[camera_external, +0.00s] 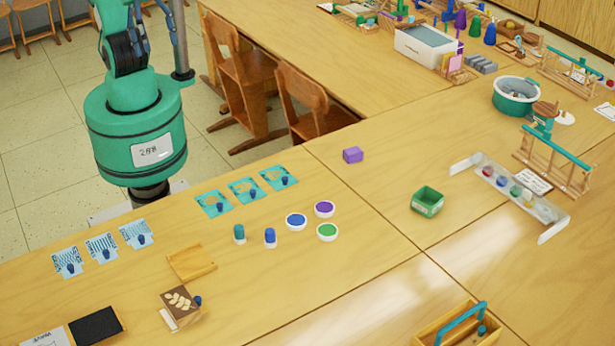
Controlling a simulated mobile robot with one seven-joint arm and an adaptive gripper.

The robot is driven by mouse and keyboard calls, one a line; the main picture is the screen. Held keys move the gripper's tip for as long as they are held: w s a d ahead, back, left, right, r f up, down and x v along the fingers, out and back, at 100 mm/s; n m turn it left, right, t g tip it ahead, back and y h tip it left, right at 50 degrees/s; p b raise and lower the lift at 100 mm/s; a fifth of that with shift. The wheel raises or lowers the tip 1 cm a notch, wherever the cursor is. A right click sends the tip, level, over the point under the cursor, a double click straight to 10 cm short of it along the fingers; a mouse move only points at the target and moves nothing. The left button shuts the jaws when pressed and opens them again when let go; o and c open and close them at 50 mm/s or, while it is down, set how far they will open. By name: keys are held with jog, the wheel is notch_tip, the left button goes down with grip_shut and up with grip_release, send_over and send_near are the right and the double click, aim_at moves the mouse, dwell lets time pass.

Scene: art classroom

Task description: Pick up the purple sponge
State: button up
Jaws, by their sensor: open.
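The purple sponge (352,155) is a small purple block. It lies on the wooden table, towards the table's far edge and near the middle of the picture. Nothing touches it, and its top and near sides show. My arm stands at the upper left, beyond the table's far edge, and runs out of the top of the picture. I cannot make out my gripper in this view.
A green box (428,201) stands right of the sponge. Purple (324,209), blue (296,222) and green (327,232) paint pots sit nearer. Teal cards (246,190) lie left. A chair (312,102) stands behind the sponge. The table around the sponge is clear.

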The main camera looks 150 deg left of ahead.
jog(key=shift+w+a, duration=0.1)
jog(key=shift+c, duration=0.4)
jog(key=w+a+f+g+y, duration=0.1)
jog(key=w+a+f+g, duration=0.1)
jog(key=w+a, duration=1.05)
jog(key=w+a+f+g, duration=0.1)
jog(key=w+a+f, duration=0.3)
jog(key=a, duration=0.4)
jog(key=w+a+f+g, duration=0.1)
jog(key=w+a+f, duration=0.3)
jog(key=a, duration=0.3)
jog(key=m+g+h, duration=0.1)
jog(key=m+g, duration=0.1)
send_over(354, 151)
notch_tip(354, 151, down, 26)
jog(key=shift+s+f, duration=0.1)
jog(key=shift+f, duration=0.05)
jog(key=shift+f, duration=0.1)
jog(key=shift+f+b, duration=1.05)
jog(key=shift+f, duration=3.15)
